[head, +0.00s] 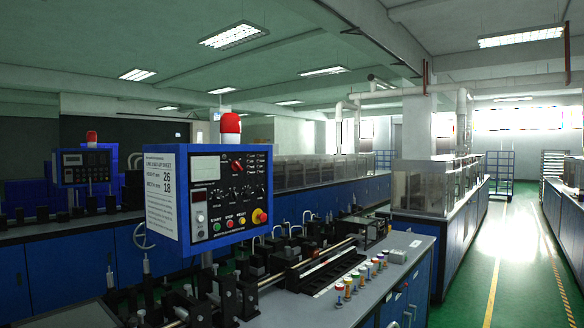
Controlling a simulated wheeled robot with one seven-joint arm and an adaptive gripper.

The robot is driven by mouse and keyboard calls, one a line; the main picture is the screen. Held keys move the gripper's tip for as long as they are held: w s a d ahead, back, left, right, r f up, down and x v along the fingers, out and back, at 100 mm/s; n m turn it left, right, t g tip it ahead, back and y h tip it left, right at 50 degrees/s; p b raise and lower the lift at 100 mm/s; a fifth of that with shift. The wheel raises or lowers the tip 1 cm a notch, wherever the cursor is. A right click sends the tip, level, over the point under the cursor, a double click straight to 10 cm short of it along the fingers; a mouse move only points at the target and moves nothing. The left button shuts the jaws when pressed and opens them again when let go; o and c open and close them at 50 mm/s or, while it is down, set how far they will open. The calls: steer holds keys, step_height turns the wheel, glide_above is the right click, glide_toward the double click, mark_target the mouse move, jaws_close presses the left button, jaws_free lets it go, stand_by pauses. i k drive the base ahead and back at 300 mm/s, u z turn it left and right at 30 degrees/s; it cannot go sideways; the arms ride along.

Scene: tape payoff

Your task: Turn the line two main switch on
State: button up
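A red rotary switch (237,165) sits at the panel's upper middle, right of a pale display (205,168). Its handle looks tilted, but its on or off setting is too small to read. Below are black knobs, small start, stop and reset buttons, and a red mushroom button on yellow (259,216). My gripper is not in view.
A grey-topped bench (395,262) with rods, black blocks and several colourful small pieces (363,275) runs below and right of the box. A second blue control box (86,167) stands farther left. A green aisle (510,270) lies open at right.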

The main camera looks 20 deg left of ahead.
mark_target(235, 165)
steer(key=u, duration=0.3)
steer(key=i, duration=1.1)
steer(key=u, duration=0.6)
